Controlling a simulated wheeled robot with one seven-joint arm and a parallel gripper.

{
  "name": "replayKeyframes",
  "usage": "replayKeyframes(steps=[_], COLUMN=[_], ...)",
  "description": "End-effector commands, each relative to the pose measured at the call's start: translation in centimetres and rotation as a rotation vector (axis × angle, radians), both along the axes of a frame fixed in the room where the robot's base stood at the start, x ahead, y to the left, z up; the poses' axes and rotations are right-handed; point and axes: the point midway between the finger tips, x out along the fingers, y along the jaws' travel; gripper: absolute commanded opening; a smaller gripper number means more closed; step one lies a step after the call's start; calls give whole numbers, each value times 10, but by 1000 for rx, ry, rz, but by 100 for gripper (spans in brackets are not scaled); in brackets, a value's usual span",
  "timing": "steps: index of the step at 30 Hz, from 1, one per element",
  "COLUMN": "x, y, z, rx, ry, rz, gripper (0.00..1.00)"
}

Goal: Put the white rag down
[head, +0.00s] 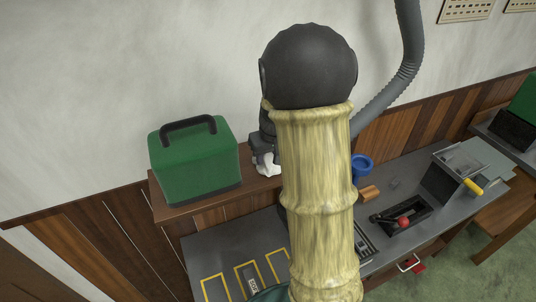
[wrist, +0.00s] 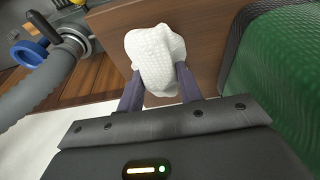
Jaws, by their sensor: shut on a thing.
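The white rag (wrist: 155,55) is a crumpled, textured cloth between the fingertips of my gripper (wrist: 158,85) in the wrist view. My gripper is shut on it. In the head view a small part of the rag (head: 267,163) shows just left of my arm, over the right part of the wooden ledge (head: 200,206). My arm hides most of my gripper (head: 264,150) there. I cannot tell whether the rag touches the ledge.
A green case (head: 195,163) with a black handle stands on the ledge, left of the rag. Below is a grey workbench (head: 215,250) with yellow-outlined areas, a blue ring-shaped part (head: 362,165) and a red-knobbed lever (head: 403,222). A grey hose (head: 392,90) hangs to the right.

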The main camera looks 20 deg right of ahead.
Motion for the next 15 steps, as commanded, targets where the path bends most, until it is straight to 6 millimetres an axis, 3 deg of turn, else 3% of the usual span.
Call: replayKeyframes(steps=[1,4,15], x=[0,0,0], y=[0,0,0], z=[-2,-1,2], rx=[0,0,0], ry=[0,0,0], rz=[0,0,0], gripper=[37,57,57])
